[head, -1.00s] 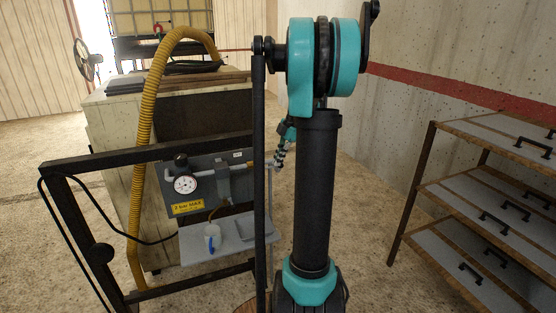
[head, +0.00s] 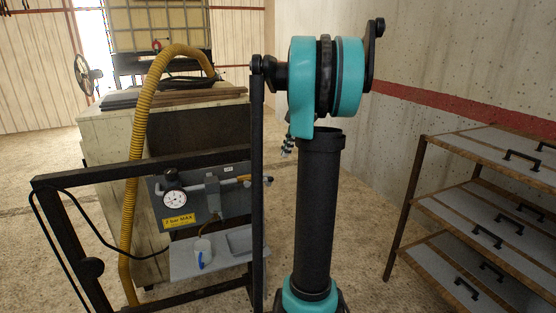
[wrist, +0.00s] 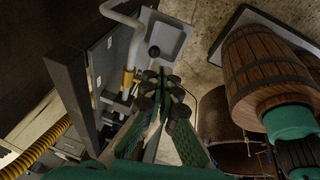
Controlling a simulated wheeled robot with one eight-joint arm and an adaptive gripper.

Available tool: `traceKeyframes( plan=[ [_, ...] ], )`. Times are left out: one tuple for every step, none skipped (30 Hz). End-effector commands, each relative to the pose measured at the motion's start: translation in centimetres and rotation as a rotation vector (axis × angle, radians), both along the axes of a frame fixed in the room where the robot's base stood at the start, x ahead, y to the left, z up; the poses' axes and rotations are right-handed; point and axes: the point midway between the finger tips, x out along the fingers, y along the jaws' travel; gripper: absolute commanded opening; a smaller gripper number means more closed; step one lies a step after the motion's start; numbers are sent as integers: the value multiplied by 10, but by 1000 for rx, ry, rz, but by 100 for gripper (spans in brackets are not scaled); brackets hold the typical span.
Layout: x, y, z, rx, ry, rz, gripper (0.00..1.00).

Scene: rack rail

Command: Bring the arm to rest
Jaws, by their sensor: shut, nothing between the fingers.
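My gripper (wrist: 160,88) shows in the wrist view with its green fingers drawn together and nothing between them. It points toward a grey shelf (wrist: 165,38) and is beside a grey panel with pipework, touching nothing that I can make out. In the head view my teal and black arm stands upright right of centre.
A panel (head: 232,205) carries a gauge (head: 175,198), a pipe and an orange lever (head: 243,179). A dark frame (head: 75,225) and yellow hose (head: 134,190) are left, a drawer rack (head: 480,205) right. A barrel (wrist: 262,65) is near.

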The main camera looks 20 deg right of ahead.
Motion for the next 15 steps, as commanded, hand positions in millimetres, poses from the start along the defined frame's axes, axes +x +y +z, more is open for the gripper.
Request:
traceKeyframes(
  plan=[
    [-1,-4,4,0,0,-1,0],
    [-1,-6,5,0,0,0,0],
    [-1,-8,7,0,0,1,0],
    [-2,-9,8,0,0,1,0],
    [-2,-10,9,0,0,1,0],
    [-2,-10,10,0,0,1,0],
    [-2,-11,10,0,0,1,0],
    [-2,-11,11,0,0,1,0],
    [-2,-11,11,0,0,1,0],
    [-2,-11,11,1,0,1,0],
    [-2,-11,11,1,0,1,0],
    [-2,-11,11,1,0,1,0],
    [-2,-11,11,1,0,1,0],
    [-2,-11,11,1,-1,2,0],
    [-2,-11,11,1,-1,2,0]
  ],
)
